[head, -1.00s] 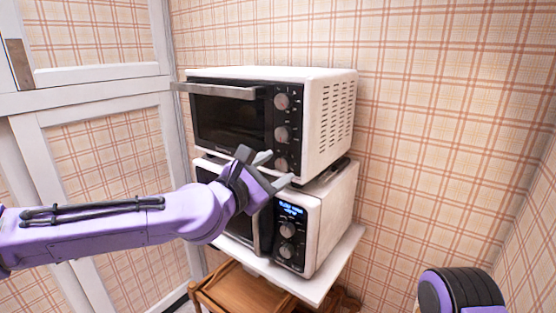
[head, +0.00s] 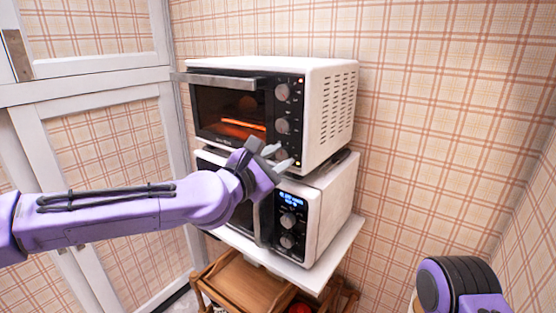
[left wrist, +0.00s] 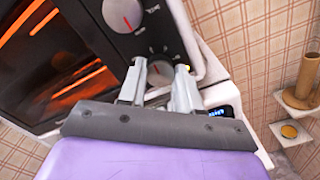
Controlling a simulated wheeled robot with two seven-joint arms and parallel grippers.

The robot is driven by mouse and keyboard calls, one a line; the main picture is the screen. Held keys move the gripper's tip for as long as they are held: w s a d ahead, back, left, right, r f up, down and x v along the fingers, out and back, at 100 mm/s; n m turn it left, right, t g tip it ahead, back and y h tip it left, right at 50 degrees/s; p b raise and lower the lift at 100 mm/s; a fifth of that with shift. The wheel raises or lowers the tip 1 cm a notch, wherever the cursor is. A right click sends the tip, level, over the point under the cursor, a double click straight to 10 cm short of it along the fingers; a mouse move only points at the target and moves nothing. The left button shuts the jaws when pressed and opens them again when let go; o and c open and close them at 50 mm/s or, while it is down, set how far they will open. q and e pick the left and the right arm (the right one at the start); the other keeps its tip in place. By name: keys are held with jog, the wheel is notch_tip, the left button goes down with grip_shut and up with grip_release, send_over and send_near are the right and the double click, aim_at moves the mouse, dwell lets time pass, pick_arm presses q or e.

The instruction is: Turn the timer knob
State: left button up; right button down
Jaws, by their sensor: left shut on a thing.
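The white toaster oven (head: 325,110) stands on top of a microwave, its door shut. Its black right-hand panel has knobs in a column; the upper knob (head: 283,92) and middle knob (head: 282,126) are clear. My left gripper (head: 278,157) is at the lowest one, the timer knob (left wrist: 160,70). In the left wrist view the fingers are on either side of this knob, shut on it and hiding part of it. The oven's heating element (head: 243,131) glows orange, and small lights on the panel are lit. My right gripper is out of view.
The white microwave (head: 327,220) below has a lit blue display and its own knobs. It stands on a white shelf (head: 345,245) above a wooden tray (head: 240,290). A plaid wall is close behind and to the right.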

pick_arm(q)
jog(key=m+b, duration=0.1)
jog(key=m, duration=0.3)
jog(key=shift+f, duration=0.1)
jog(key=m+b, duration=0.1)
jog(key=m, duration=0.3)
jog(key=m+b, duration=0.1)
jog(key=m, duration=0.4)
jog(key=shift+b, duration=0.3)
jog(key=shift+m+b, duration=0.45)
jog(key=shift+m, duration=1.45)
jog(key=o, duration=1)
jog(key=shift+o, duration=0.2)
